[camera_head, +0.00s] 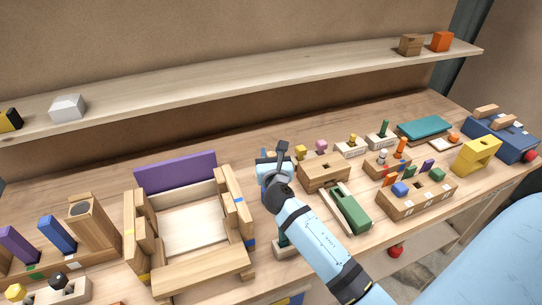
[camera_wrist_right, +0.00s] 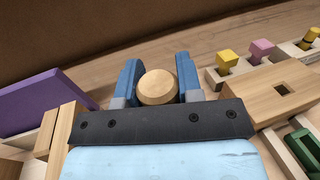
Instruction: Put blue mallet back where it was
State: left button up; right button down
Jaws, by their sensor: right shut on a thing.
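My right gripper (camera_head: 271,163) is above the worktable, just right of the open wooden box frame. In the right wrist view, its blue fingers (camera_wrist_right: 157,78) are on either side of a round wooden end (camera_wrist_right: 157,88), and it is shut on this piece. The piece looks like the handle end of the blue mallet, but the mallet's head cannot be made out; the gripper and arm hide much of what is below. My left gripper is not in view.
The wooden frame (camera_head: 152,264) with a purple panel (camera_head: 176,171) stands left of the gripper. A wooden block with a slot (camera_head: 322,176) and a green piece (camera_head: 350,209) are close on the right. A shelf (camera_head: 250,80) runs above the table's back.

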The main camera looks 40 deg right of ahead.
jog(key=c, duration=0.8)
grip_release()
jog(key=shift+r, duration=0.15)
jog(key=b+v, duration=0.1)
jog(key=v, duration=1.1)
jog(key=shift+a, duration=0.1)
